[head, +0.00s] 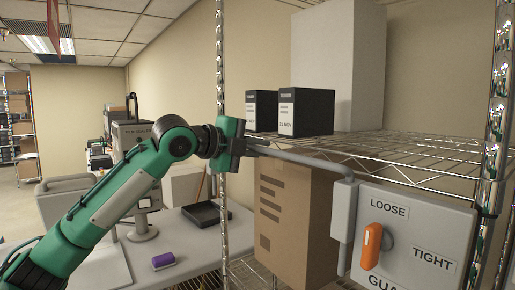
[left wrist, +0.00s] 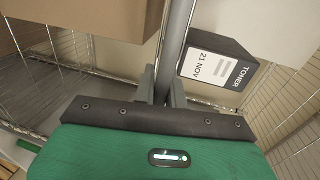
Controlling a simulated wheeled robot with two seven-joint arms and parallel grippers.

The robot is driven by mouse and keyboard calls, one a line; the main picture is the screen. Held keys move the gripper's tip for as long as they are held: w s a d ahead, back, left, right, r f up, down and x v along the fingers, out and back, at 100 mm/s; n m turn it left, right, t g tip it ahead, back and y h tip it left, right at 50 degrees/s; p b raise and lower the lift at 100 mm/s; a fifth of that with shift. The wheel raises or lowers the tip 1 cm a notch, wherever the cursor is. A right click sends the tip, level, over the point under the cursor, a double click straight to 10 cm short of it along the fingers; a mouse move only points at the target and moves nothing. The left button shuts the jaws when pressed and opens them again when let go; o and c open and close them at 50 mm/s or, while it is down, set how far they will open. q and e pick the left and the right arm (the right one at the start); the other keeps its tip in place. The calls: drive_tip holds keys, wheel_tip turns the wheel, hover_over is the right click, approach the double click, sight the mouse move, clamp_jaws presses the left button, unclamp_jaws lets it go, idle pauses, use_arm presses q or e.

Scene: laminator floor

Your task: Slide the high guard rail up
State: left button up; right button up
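The grey guard rail (head: 305,161) is a bar running just below the upper wire shelf. It joins a grey upright bracket (head: 344,210) beside a grey panel marked LOOSE, TIGHT and GUA. The orange lever (head: 371,246) on that panel stands upright, its top near LOOSE. My left gripper (head: 256,147) is at the rail's left end by the shelf post. In the left wrist view the rail (left wrist: 180,30) passes between the two fingers of my left gripper (left wrist: 162,88), which sit close against both sides. My right gripper is not in view.
Two black toner boxes (head: 307,112) and a tall white box (head: 338,60) stand on the upper wire shelf (head: 420,150). A brown carton (head: 290,215) is behind the rail, below the shelf. Chrome posts (head: 220,60) frame the rack. A table at left holds a black tray (head: 205,213) and a purple item (head: 163,261).

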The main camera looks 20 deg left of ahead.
use_arm(q)
clamp_jaws()
wheel_tip(320, 180, up, 9)
drive_tip(key=p, duration=0.7)
drive_tip(key=shift+a, duration=0.15)
drive_tip(key=o, duration=0.7)
unclamp_jaws()
drive_tip(key=shift+f, duration=0.2)
